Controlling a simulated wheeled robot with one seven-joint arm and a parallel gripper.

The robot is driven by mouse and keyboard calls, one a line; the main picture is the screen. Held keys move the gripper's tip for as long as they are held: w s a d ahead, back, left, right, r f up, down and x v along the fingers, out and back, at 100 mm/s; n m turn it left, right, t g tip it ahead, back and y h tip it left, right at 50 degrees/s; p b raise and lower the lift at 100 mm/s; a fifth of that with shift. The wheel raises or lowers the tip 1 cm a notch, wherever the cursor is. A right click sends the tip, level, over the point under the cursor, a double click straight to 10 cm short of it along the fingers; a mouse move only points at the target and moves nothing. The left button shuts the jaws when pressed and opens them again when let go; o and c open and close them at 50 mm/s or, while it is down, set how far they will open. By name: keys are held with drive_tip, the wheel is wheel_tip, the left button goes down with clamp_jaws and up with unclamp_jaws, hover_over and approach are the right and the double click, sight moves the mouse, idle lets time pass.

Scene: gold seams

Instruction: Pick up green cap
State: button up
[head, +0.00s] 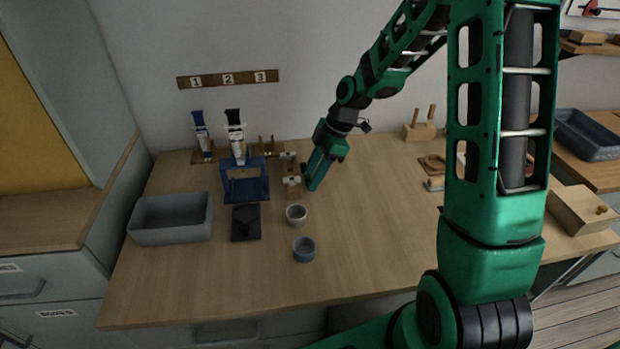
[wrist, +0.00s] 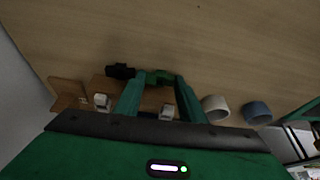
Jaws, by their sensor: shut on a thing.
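In the wrist view, the green cap (wrist: 160,77) shows as a small dark green piece between the fingertips of my gripper (wrist: 158,83). The gripper is shut on it. A black piece (wrist: 120,71) shows just left of the cap, outside the fingers; I cannot tell whether they touch. In the head view, my gripper (head: 311,184) points down at the right side of a small wooden rack (head: 293,192) with white fittings. The cap cannot be made out there. I cannot tell whether it is clear of the rack.
A white cup (head: 296,215) and a blue-grey cup (head: 304,250) stand in front of the gripper. A blue stand (head: 261,187), a black block (head: 245,224) and a grey tray (head: 172,231) are to the left. The table (head: 380,230) is bare to the right of the cups.

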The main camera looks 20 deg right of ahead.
wheel_tip(320, 180, up, 4)
drive_tip(key=shift+s+a+r, duration=0.1)
drive_tip(key=shift+s+a, duration=0.05)
drive_tip(key=s+a+r, duration=0.6)
drive_tip(key=s+a, duration=0.1)
drive_tip(key=s, duration=0.1)
drive_tip(key=w+r, duration=0.1)
drive_tip(key=w, duration=2.7)
drive_tip(key=shift+m, duration=0.3)
drive_tip(key=shift+f, duration=2.1)
drive_tip(key=shift+f, duration=2)
